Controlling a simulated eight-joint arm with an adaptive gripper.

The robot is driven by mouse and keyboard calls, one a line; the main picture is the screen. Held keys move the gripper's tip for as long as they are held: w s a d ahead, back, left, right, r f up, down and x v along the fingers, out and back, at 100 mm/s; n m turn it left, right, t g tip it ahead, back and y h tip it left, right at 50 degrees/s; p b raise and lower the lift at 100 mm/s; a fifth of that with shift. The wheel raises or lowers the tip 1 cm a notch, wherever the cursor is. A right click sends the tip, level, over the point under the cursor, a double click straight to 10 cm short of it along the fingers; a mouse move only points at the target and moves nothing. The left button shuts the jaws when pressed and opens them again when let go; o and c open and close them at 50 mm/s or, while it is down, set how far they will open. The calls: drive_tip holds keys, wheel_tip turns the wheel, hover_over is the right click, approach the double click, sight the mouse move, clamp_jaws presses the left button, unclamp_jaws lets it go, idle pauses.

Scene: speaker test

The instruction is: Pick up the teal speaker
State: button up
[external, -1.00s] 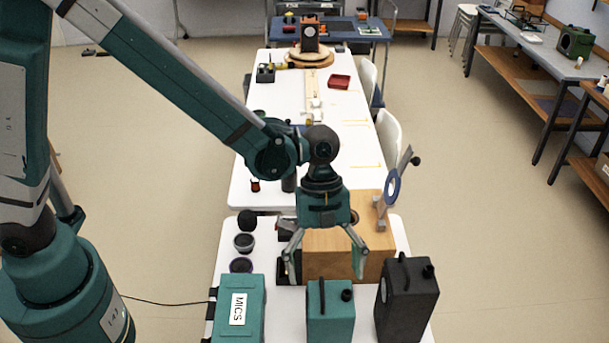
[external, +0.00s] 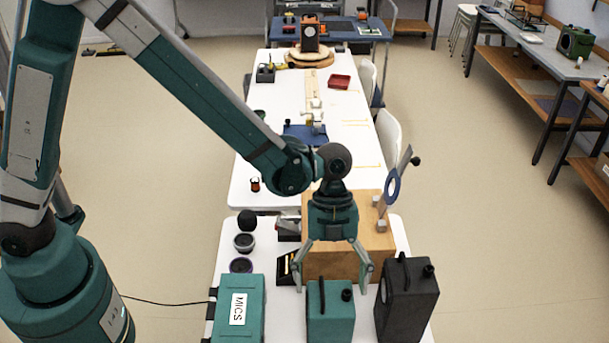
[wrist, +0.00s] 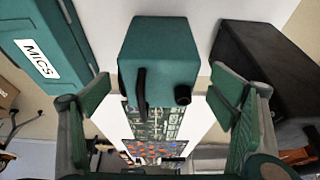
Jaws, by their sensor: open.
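The teal speaker (external: 331,318) stands upright at the near end of the white table, with a dark handle and a dark knob on top. It also shows in the wrist view (wrist: 165,45), top centre. My gripper (external: 331,284) is open and empty above the speaker. Its two fingers hang towards the left and right sides of the speaker in the external view. In the wrist view my gripper (wrist: 160,96) has one finger pad on each side of the speaker, with gaps between. I cannot tell exactly how far the fingertips are above its top.
A teal case marked MICS (external: 238,308) stands to the left, and a black speaker (external: 405,300) stands close on the right. A wooden box (external: 345,262) sits just behind. Round dark items (external: 243,243) lie at the table's left edge. Little room separates the speakers.

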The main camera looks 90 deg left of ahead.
sight(330, 307)
drive_tip(key=shift+x, duration=0.85)
drive_tip(key=shift+b+x, duration=0.5)
drive_tip(key=shift+x, duration=2.1)
drive_tip(key=shift+d, duration=0.15)
drive_tip(key=shift+r, duration=0.1)
drive_tip(key=c, duration=1.6)
drive_tip(key=shift+r, duration=0.2)
drive_tip(key=shift+r+p, duration=0.7)
drive_tip(key=shift+r, duration=4.1)
